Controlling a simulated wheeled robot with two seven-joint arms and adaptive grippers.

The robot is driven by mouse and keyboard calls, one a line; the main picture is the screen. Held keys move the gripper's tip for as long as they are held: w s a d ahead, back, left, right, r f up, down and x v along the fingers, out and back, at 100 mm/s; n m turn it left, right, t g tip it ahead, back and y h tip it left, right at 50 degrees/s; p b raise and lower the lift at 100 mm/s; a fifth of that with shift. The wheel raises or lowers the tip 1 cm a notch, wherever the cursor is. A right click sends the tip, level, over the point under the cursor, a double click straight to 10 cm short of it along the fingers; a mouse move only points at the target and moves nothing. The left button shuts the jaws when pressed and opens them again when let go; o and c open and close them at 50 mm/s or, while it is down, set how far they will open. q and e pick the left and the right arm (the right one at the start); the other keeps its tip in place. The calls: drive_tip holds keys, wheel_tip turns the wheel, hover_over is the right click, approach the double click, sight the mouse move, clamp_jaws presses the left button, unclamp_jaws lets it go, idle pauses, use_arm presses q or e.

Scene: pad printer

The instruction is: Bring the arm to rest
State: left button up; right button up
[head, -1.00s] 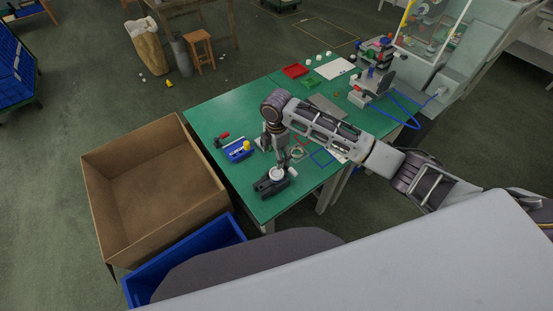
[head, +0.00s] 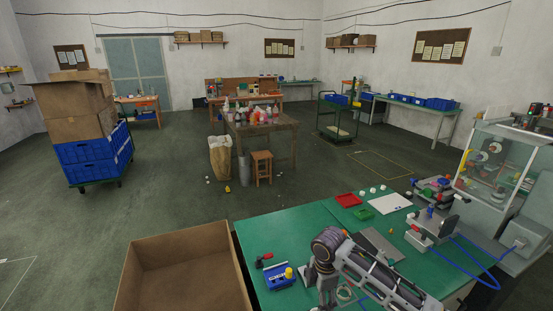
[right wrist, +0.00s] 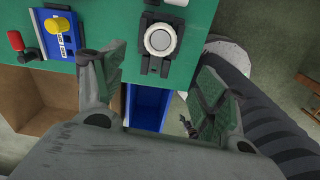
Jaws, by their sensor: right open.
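My right arm reaches over the green table (head: 295,240) at the bottom of the head view. Its gripper is mostly cut off by the lower edge there. In the right wrist view my right gripper (right wrist: 162,62) is open, with nothing between its fingers. A dark fixture holding a round white piece (right wrist: 160,39) stands on the table beyond the gap between the fingers. The left finger partly overlaps the view near a blue block with a yellow knob (right wrist: 57,27). My left gripper is in neither view.
An open cardboard box (head: 185,270) stands left of the table. A blue bin (right wrist: 148,108) sits below the table's edge. A pad printer (head: 490,170) stands at the right.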

drive_tip(key=s+a+f+m+t+y, duration=0.1)
drive_tip(key=s+a+m, duration=0.2)
drive_tip(key=s+m, duration=0.15)
drive_tip(key=s+a+m+t+y, duration=0.1)
drive_tip(key=s+a+m, duration=0.1)
drive_tip(key=s+m, duration=0.3)
drive_tip(key=s+d+m+t+h, duration=0.2)
drive_tip(key=s+d+m, duration=0.7)
drive_tip(key=s+d, duration=0.3)
wheel_tip(320, 180, down, 34)
drive_tip(key=s+g+b, duration=0.1)
drive_tip(key=g+b, duration=0.1)
drive_tip(key=s+d+f+b, duration=0.1)
drive_tip(key=s+d+f, duration=0.1)
drive_tip(key=s+f, duration=0.9)
drive_tip(key=s+d+f+g+b, duration=0.1)
drive_tip(key=s+d+f, duration=0.1)
drive_tip(key=s+f, duration=0.9)
drive_tip(key=shift+s+d+f, duration=0.25)
drive_tip(key=shift+s+d, duration=0.15)
